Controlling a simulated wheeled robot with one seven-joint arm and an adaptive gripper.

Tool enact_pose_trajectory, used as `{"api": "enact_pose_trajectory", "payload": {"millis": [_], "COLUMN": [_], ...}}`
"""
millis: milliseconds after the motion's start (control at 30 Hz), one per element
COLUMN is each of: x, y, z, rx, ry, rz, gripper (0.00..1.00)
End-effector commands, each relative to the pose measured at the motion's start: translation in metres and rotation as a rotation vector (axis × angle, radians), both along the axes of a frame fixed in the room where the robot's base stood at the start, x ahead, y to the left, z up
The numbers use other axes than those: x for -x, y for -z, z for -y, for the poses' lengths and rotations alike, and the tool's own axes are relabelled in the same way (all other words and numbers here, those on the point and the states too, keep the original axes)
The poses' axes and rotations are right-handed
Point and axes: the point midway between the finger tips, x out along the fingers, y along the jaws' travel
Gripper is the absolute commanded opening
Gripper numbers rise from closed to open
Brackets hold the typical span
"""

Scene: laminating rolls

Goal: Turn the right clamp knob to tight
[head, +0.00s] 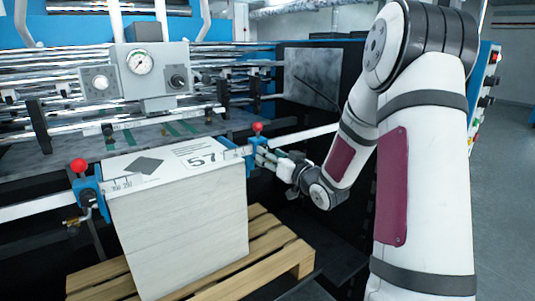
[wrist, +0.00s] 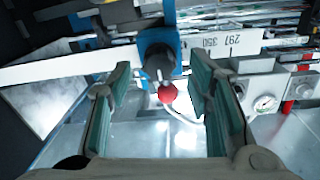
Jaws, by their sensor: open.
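The right clamp is a blue block (head: 247,160) on the white rail, at the right edge of the paper stack, with a red ball (head: 258,127) on top. In the wrist view the blue block (wrist: 160,45) is at upper centre. A dark knob (wrist: 157,66) sticks out of it, with the red ball (wrist: 167,93) close by. My gripper (head: 262,157) is at the clamp's front right; in the wrist view my gripper (wrist: 160,72) is open, its fingers on either side of the knob with gaps. The fingers hide the knob in the head view.
The left clamp (head: 88,190) has its own red ball (head: 78,165). The white rail (head: 38,205) runs through both clamps. The tall paper stack (head: 180,230) stands on a wooden pallet (head: 285,252). A gauge panel (head: 148,75) is behind.

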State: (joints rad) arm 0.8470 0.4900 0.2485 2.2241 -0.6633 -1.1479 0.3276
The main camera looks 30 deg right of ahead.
Motion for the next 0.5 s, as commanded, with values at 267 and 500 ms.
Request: {"api": "enact_pose_trajectory", "payload": {"millis": [267, 500], "x": [-0.023, -0.024], "y": [0.000, 0.000], "z": [0.001, 0.001], "rx": [0.000, 0.000], "ry": [0.000, 0.000], "rz": [0.000, 0.000], "gripper": [0.46, 0.46]}}
